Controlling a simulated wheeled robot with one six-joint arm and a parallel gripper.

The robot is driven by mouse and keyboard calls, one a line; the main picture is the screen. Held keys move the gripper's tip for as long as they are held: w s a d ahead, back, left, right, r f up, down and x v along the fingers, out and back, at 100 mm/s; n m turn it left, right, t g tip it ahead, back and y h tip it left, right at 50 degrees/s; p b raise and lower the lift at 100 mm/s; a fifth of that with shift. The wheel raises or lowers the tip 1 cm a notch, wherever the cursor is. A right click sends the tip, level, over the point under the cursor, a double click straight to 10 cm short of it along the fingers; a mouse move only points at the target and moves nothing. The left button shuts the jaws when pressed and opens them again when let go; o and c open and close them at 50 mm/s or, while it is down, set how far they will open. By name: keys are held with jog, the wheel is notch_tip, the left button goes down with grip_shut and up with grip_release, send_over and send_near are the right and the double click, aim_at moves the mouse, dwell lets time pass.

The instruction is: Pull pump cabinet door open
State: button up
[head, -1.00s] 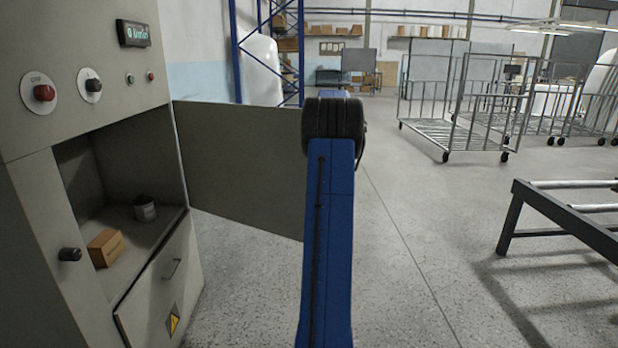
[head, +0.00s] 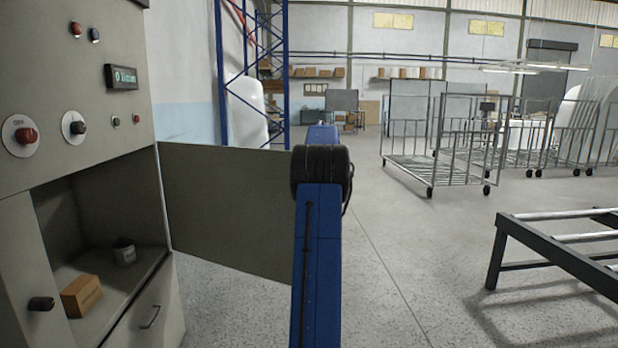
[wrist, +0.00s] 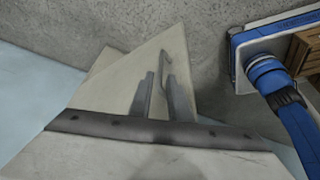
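The grey-green pump cabinet door (head: 225,208) stands swung well out from the cabinet (head: 75,140), hinged at the opening's right side. The opening is uncovered. My blue arm hides the door's far end in the head view, and my gripper does not show there. In the wrist view, two grey fingers of my gripper (wrist: 163,98) stand apart, with a narrow gap between them. A pale panel and a thin handle-like shape (wrist: 165,65) lie beyond them. I cannot tell whether the fingers touch the door.
A cardboard box (head: 82,296) and a grey can (head: 124,252) sit inside the cabinet. A dark roller frame (head: 550,250) stands at the right, with wire carts (head: 435,150) farther back. The floor between them is clear.

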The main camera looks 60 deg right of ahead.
jog(key=v, duration=0.9)
jog(key=shift+d+r, duration=0.15)
jog(key=shift+r, duration=0.05)
jog(key=shift+s, duration=0.1)
jog(key=shift+c, duration=0.3)
